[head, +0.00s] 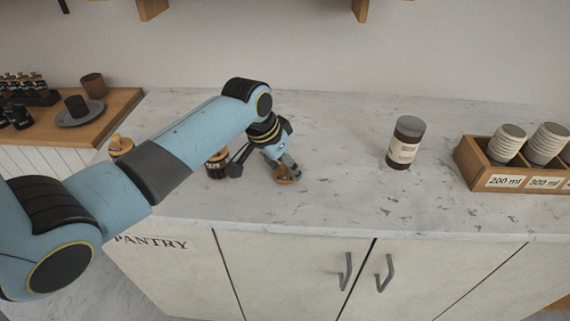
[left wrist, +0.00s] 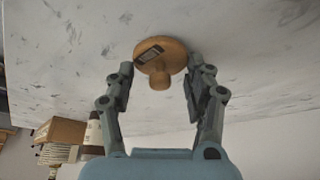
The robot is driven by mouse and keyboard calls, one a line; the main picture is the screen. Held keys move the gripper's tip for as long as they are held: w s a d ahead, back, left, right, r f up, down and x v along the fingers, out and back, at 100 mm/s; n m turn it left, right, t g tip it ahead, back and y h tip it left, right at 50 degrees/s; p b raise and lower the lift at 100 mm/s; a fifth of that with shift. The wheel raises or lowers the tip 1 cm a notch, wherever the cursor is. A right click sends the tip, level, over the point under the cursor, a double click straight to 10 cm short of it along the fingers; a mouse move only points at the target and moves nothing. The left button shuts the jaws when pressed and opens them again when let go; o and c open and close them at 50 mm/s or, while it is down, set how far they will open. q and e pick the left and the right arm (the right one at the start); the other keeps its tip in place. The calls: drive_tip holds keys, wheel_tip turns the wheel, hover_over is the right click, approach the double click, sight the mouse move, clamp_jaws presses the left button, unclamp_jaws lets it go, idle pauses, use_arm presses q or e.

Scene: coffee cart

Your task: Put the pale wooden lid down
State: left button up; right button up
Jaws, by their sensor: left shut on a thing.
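The pale wooden lid (head: 282,176) is a round disc with a knob, with a dark label patch on it in the left wrist view (left wrist: 160,58). My left gripper (head: 286,164) is shut on the lid, its fingers on either side of it in the left wrist view (left wrist: 158,78). The lid is at or just above the marble counter (head: 330,185); I cannot tell whether it touches. My right gripper is not in view.
A dark labelled jar (head: 216,164) stands left of the lid, partly behind my arm. A brown jar with a cream label (head: 403,152) stands to the right. A wooden cup crate (head: 468,162) is at far right. The counter between lid and brown jar is clear.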

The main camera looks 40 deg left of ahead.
use_arm(q)
drive_tip(key=shift+f, duration=0.2)
drive_tip(key=o, duration=0.9)
drive_tip(key=shift+f, duration=0.15)
drive_tip(key=shift+o, duration=0.2)
drive_tip(key=v, duration=1.2)
